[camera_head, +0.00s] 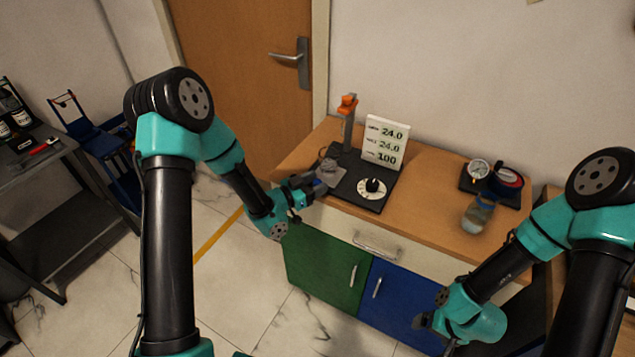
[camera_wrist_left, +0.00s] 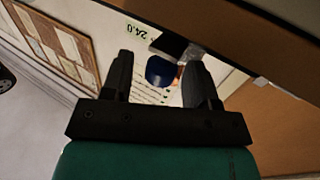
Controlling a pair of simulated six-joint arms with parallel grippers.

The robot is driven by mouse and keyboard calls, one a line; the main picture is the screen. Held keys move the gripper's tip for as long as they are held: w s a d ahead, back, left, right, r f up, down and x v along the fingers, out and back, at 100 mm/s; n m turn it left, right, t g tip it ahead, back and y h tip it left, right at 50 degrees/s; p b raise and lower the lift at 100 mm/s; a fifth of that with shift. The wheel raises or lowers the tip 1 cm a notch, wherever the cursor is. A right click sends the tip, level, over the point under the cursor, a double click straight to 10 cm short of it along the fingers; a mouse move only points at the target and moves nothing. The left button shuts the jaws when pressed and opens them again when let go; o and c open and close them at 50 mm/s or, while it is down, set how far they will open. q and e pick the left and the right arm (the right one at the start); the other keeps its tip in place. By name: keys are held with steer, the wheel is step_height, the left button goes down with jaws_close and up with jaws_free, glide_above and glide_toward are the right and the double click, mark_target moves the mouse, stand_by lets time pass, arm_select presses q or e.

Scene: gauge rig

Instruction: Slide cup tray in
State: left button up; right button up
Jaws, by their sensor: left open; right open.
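The black gauge rig (camera_head: 352,195) stands on the wooden cabinet top. A greyish translucent cup-like piece (camera_head: 331,172) sits at its left side; whether this is the cup tray is too small to tell. My left gripper (camera_head: 306,188) is open at the cabinet's left edge, close beside that piece. In the left wrist view, a dark blue rounded part (camera_wrist_left: 161,71) shows between the open fingers, apart from them, with a black block (camera_wrist_left: 176,46) behind it. My right gripper (camera_head: 424,321) is open and empty in front of the blue cabinet door.
The rig carries a dial (camera_head: 372,187), a display card (camera_head: 385,141) and an orange-topped post (camera_head: 347,120). The front middle of the top is clear.

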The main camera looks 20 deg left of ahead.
arm_select(q)
steer(key=shift+w+d, duration=0.3)
steer(key=shift+w, duration=0.05)
jaws_close()
stand_by(0.4)
